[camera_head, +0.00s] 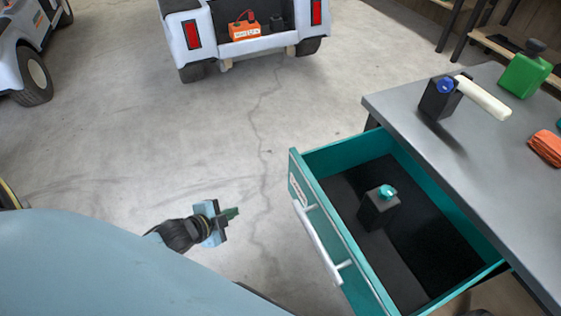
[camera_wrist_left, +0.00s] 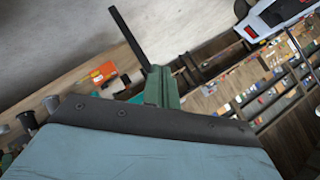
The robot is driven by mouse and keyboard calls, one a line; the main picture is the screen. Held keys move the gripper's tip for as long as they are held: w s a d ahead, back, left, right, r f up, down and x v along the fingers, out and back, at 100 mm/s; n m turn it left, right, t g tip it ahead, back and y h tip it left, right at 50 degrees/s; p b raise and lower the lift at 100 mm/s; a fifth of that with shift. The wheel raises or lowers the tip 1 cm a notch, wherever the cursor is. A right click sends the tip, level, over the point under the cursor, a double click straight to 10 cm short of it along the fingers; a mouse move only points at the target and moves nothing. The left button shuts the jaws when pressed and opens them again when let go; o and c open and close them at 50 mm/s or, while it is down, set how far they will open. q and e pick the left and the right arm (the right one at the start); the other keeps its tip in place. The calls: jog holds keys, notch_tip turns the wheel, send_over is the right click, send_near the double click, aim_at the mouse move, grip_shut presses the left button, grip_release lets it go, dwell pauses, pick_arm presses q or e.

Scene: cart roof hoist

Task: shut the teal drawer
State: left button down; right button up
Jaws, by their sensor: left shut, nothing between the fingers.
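The teal drawer (camera_head: 337,243) is pulled well out from under the grey workbench top in the head view. Its front has a light bar handle (camera_head: 322,243) and faces left. A dark block with a teal knob (camera_head: 379,206) stands inside on the black lining. My left gripper (camera_head: 234,213) is shut and empty, left of the drawer front and apart from it, above the floor. In the left wrist view its green fingers (camera_wrist_left: 161,88) are together. My right gripper is not in view.
A white cart (camera_head: 240,30) stands at the back. The floor left of the drawer is clear.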

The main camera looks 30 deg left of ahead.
pick_arm(q)
notch_tip(320, 180, up, 6)
jog(key=w+m+t+h, duration=0.2)
jog(key=m+t+h, duration=0.15)
jog(key=m, duration=0.25)
jog(key=m+h+b, duration=0.1)
jog(key=m+h, duration=0.5)
jog(key=m, duration=0.1)
send_near(291, 159)
jog(key=b+x, duration=0.3)
jog(key=x, duration=0.1)
jog(key=shift+w+d+f+b, duration=0.1)
jog(key=shift+w+d+b, duration=0.1)
jog(key=shift+b, duration=0.1)
jog(key=shift+w+d, duration=0.4)
jog(key=shift+w, duration=0.2)
jog(key=shift+w+d+b, duration=0.3)
jog(key=shift+w+b, duration=0.05)
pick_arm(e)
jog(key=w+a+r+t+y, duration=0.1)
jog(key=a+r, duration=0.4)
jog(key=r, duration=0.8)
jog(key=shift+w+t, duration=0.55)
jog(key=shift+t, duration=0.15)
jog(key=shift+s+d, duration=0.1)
